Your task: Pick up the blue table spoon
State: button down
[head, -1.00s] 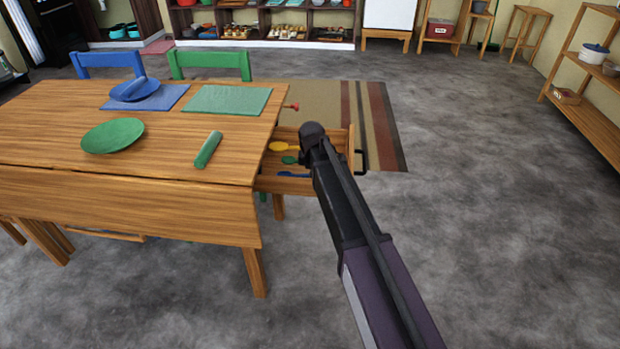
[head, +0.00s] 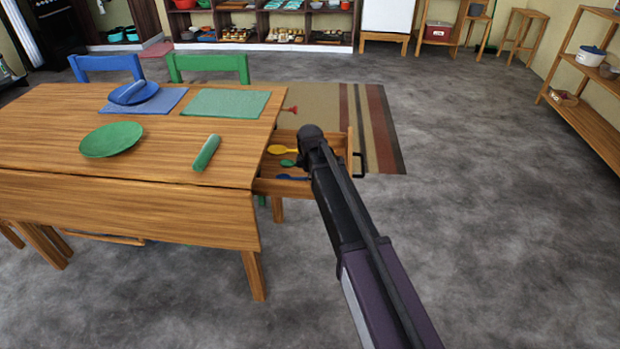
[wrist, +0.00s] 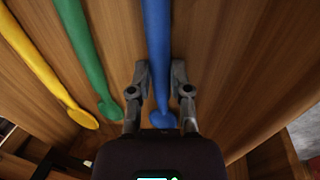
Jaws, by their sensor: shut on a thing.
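In the wrist view the blue table spoon (wrist: 157,40) lies lengthwise in the open wooden drawer (wrist: 225,60). In the head view a part of the blue spoon (head: 288,177) shows at the front of the drawer (head: 338,141). My arm hides the rest of the spoon and my gripper there.
A green spoon (wrist: 85,45) and a yellow spoon (wrist: 35,55) lie to the left of the blue one. The table (head: 150,178) is left of the drawer and holds a green plate (head: 111,138) and a rolled green napkin (head: 206,152). Open floor (head: 480,230) lies right.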

notch_tip(320, 180, up, 10)
jog(key=p, duration=0.9)
jog(key=shift+p, duration=0.4)
dwell(0.3)
